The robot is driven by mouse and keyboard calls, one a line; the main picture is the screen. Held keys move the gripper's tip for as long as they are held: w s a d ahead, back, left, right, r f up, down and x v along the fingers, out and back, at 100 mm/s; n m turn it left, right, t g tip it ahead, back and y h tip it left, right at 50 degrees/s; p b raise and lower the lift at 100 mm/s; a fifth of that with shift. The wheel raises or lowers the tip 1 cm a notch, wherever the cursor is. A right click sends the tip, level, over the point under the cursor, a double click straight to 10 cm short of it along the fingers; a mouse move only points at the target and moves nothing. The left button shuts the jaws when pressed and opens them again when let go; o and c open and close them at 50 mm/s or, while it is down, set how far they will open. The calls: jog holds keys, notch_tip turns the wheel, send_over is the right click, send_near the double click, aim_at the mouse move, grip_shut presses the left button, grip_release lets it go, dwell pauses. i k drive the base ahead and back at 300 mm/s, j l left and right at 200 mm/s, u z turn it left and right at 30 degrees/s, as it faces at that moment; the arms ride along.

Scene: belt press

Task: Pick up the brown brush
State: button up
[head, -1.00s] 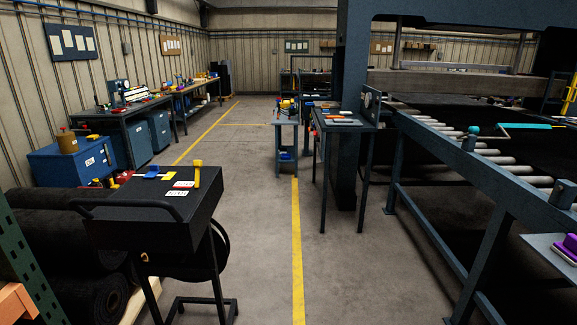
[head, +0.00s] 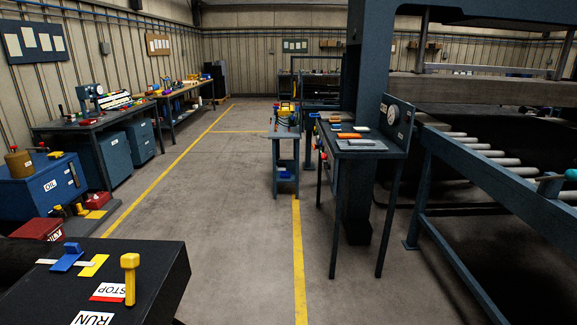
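I cannot clearly pick out a brown brush in the head view. Small tools lie on the dark stand (head: 375,153) beside the press; one is a flat orange piece (head: 349,136), too small to identify. More small items lie on the small cart (head: 283,133) and on the far left workbench (head: 180,91), also too small to tell apart. My gripper is not in view.
A black control desk (head: 150,258) with a yellow lever (head: 130,278) stands close at lower left. The roller conveyor (head: 455,220) and press column (head: 368,110) stand at right. A blue oil cabinet (head: 45,187) is at left. The grey floor (head: 235,200) between is open.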

aim_at(334, 120)
jog(key=i, duration=1.9)
jog(key=i+j+z, duration=0.1)
jog(key=i, duration=1.85)
